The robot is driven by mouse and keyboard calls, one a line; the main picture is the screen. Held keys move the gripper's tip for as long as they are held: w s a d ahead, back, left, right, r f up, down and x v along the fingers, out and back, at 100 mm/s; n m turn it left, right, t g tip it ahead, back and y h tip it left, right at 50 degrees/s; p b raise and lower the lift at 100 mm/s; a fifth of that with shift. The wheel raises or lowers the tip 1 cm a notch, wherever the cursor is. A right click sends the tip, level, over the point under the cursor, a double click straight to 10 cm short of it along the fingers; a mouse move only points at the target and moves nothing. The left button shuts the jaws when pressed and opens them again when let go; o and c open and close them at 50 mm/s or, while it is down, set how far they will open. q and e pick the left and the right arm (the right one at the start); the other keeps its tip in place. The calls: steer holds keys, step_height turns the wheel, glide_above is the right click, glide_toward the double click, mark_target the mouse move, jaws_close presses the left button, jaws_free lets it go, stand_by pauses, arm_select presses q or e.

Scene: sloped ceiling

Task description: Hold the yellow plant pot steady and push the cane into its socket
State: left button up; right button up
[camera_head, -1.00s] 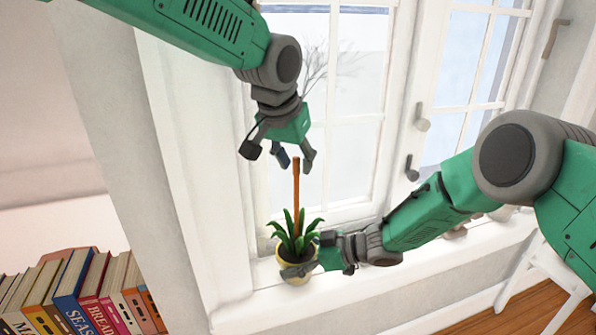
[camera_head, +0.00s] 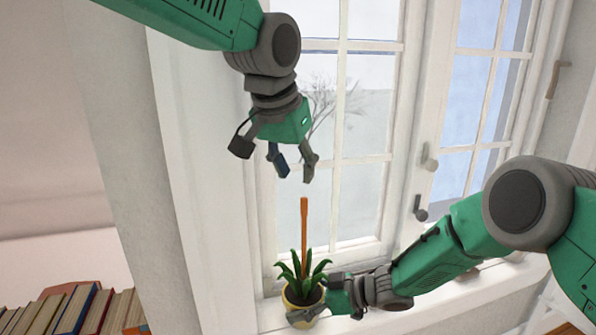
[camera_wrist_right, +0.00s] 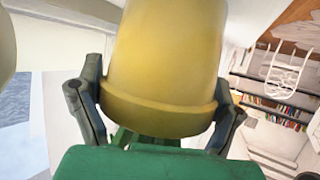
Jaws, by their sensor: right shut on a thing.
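The yellow plant pot (camera_head: 301,299) stands on the white window sill with a green leafy plant in it. In the right wrist view the pot (camera_wrist_right: 165,65) fills the middle, between the fingers. My right gripper (camera_head: 318,309) is shut on the pot from the right. The brown cane (camera_head: 304,232) stands nearly upright among the leaves; its lower end and the socket are hidden by the plant. My left gripper (camera_head: 280,168) is open and empty above the cane's top, fingers pointing down, with a gap between them and the cane.
The window (camera_head: 350,130) stands close behind the pot and both grippers. Window handles (camera_head: 420,208) stick out to the right. The white sill (camera_head: 272,314) is narrow. Books (camera_head: 75,308) stand at the lower left.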

steer(key=o, duration=1.5)
steer(key=shift+d, duration=0.1)
